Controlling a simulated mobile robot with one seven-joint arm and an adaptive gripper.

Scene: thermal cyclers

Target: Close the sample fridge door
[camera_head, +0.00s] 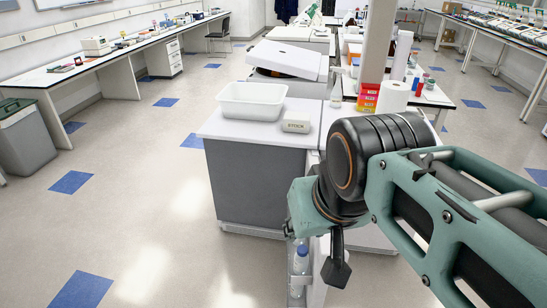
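The sample fridge appears to be the low unit with a dark grey side (255,185) and a white top, at the centre of the head view. Below my arm, a narrow white panel (318,285) with a clear bottle (298,262) on its inner rack stands out toward me. It looks like the fridge door, standing open. My arm hides its upper part and the fridge front. My gripper (337,268) points down beside the panel, on its right. Only a dark finger part shows, so its opening is unclear. I cannot tell whether it touches the panel.
A white tub (252,101) and a block marked STOCK (296,126) sit on the unit's top. Benches with equipment stand behind. A grey bin (25,140) is at far left. The floor left of the unit is clear.

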